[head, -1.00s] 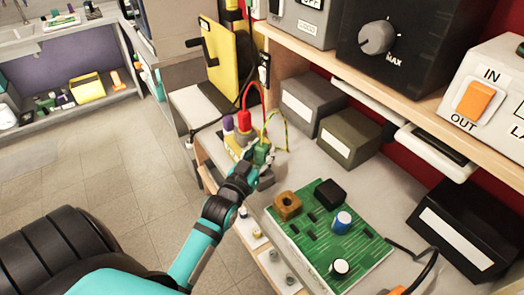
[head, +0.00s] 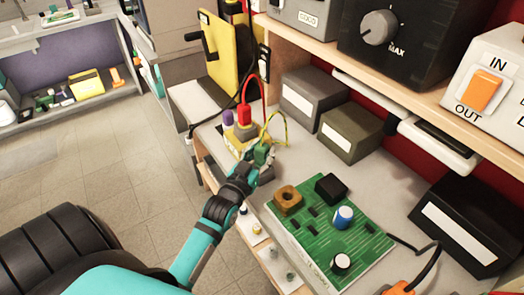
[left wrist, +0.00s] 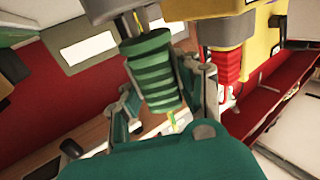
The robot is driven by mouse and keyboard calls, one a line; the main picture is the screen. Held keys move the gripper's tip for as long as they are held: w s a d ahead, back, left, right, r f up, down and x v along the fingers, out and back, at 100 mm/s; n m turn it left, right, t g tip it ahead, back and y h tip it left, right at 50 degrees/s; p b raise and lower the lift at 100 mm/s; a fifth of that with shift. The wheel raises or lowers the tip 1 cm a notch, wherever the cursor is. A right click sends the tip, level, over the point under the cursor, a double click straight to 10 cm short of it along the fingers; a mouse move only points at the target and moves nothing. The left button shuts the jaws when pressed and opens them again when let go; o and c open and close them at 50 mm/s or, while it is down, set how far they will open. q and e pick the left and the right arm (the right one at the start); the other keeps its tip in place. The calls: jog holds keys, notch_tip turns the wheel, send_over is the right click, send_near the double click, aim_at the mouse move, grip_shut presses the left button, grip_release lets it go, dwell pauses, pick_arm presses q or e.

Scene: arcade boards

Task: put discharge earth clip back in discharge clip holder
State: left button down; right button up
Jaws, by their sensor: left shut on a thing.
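My left gripper (head: 258,161) is shut on the green discharge earth clip (head: 262,152), just in front of a yellow block (head: 236,142). In the left wrist view the clip's ribbed green body (left wrist: 152,75) lies between the two fingers. A yellow-green wire (head: 285,124) loops up from near the clip. The yellow block carries a red plug (head: 244,116) and a purple post (head: 227,118). I cannot tell for sure which part is the discharge clip holder, or whether the clip touches anything. My right gripper is not in view.
A green circuit board (head: 325,240) lies on the bench to the right of my gripper. Grey boxes (head: 310,98) stand behind, under a wooden shelf (head: 430,110). A yellow panel with a black handle (head: 226,60) stands at the back left. Open floor lies left of the bench.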

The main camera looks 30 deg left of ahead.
pick_arm(q)
jog(key=shift+f+b, duration=0.45)
jog(key=shift+f, duration=0.35)
jog(key=c, duration=0.9)
grip_release()
jog(key=shift+o, duration=0.2)
jog(key=s+d, duration=0.1)
jog(key=s, duration=1.1)
jog(key=shift+d, duration=0.35)
